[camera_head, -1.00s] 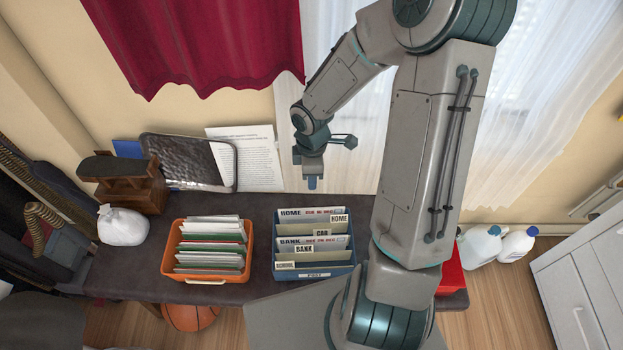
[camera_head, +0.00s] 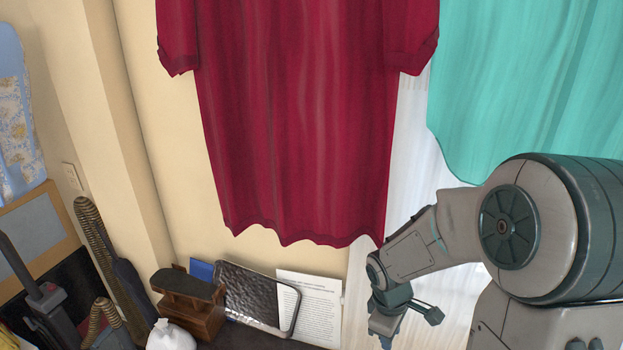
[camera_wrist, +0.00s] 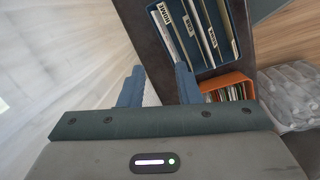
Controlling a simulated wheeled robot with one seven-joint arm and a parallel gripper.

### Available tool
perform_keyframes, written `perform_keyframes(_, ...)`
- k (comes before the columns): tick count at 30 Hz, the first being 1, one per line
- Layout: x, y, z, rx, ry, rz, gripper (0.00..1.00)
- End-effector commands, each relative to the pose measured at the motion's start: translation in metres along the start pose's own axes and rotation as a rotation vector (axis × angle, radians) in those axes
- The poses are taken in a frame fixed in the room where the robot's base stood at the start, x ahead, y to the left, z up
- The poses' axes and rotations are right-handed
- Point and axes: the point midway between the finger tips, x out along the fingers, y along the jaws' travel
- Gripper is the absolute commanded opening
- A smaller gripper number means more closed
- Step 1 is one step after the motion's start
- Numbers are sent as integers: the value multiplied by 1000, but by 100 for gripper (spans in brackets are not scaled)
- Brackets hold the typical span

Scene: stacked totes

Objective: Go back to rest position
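My gripper (camera_head: 386,338) hangs low at the bottom of the head view, in front of the pale curtain, with its tips cut off or nearly so by the frame edge. The blue tote (camera_wrist: 234,55) with upright labelled folders shows beyond the right finger. The orange tote (camera_wrist: 240,76) with papers lies below it in that view. Neither tote shows in the head view. My gripper is clear of both.
In the head view a red garment or curtain (camera_head: 300,120) hangs centrally, with a teal one (camera_head: 530,80) at right. A dark tray (camera_head: 262,295), paper sheet (camera_head: 312,310), wooden box (camera_head: 195,318) and white bag (camera_head: 172,338) stand low. A crinkled grey object (camera_wrist: 288,95) shows in the wrist view.

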Motion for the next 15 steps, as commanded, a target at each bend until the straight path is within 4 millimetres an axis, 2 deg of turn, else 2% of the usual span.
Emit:
perform_keyframes(1, -23, -2, 7, 71, -5, 27, 30)
perform_keyframes(6, -78, -15, 27, 332, 16, 72, 30)
perform_keyframes(15, -159, -54, 55, 767, 163, 50, 30)
